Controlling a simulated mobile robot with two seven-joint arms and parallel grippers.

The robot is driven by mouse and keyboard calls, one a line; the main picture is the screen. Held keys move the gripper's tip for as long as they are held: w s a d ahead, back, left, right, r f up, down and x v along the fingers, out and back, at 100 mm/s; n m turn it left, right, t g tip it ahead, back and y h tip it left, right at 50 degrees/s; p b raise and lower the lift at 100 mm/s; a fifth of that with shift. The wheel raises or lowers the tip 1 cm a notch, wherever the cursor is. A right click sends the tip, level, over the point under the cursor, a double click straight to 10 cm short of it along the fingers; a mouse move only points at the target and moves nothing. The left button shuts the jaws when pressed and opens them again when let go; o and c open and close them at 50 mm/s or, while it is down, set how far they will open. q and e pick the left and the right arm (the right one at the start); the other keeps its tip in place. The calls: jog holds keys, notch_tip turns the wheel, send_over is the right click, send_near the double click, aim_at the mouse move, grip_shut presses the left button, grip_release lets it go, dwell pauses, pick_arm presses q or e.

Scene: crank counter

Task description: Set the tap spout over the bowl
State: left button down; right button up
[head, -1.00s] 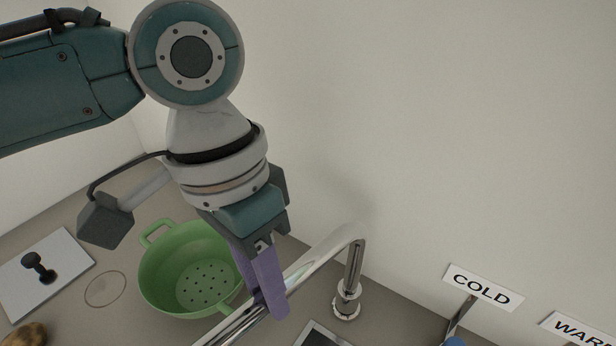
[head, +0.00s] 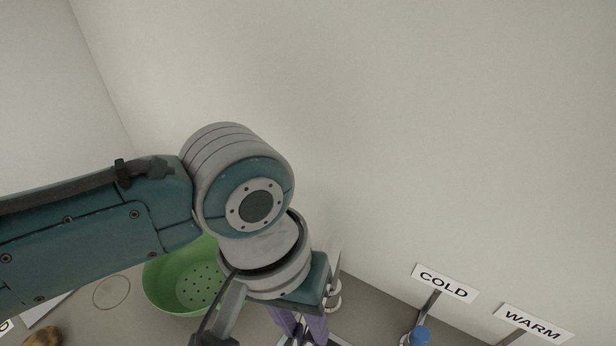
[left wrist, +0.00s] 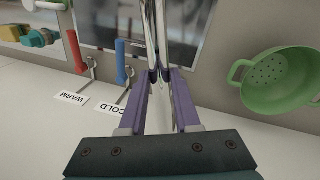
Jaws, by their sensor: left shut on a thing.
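My left gripper (head: 302,326) is at the bottom of the head view, mostly behind my own wrist. In the left wrist view its two purple fingers (left wrist: 158,82) are shut on the chrome tap spout (left wrist: 150,25). The spout runs away from the wall over a dark, shiny sink area. In the head view only the tap's upright (head: 334,290) shows beside my wrist. A green colander with holes (head: 165,285) stands left of the gripper, apart from the spout; it also shows in the left wrist view (left wrist: 280,85). I see no other bowl. My right gripper is out of view.
Labels COLD (head: 444,283) and WARM (head: 533,325) are by the wall on the right. A blue handle (head: 420,336) is below COLD; a red handle (left wrist: 75,50) shows in the wrist view. A brown round thing (head: 44,337) lies at lower left.

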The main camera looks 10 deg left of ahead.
pick_arm(q)
jog(key=shift+d+n+t+p, duration=0.3)
jog(key=shift+d+n+p, duration=0.4)
jog(key=shift+d+n, duration=1.1)
jog(key=shift+d+m, duration=0.3)
jog(key=c, duration=0.6)
grip_release()
jog(key=shift+c, duration=0.2)
jog(key=shift+a+r, duration=0.1)
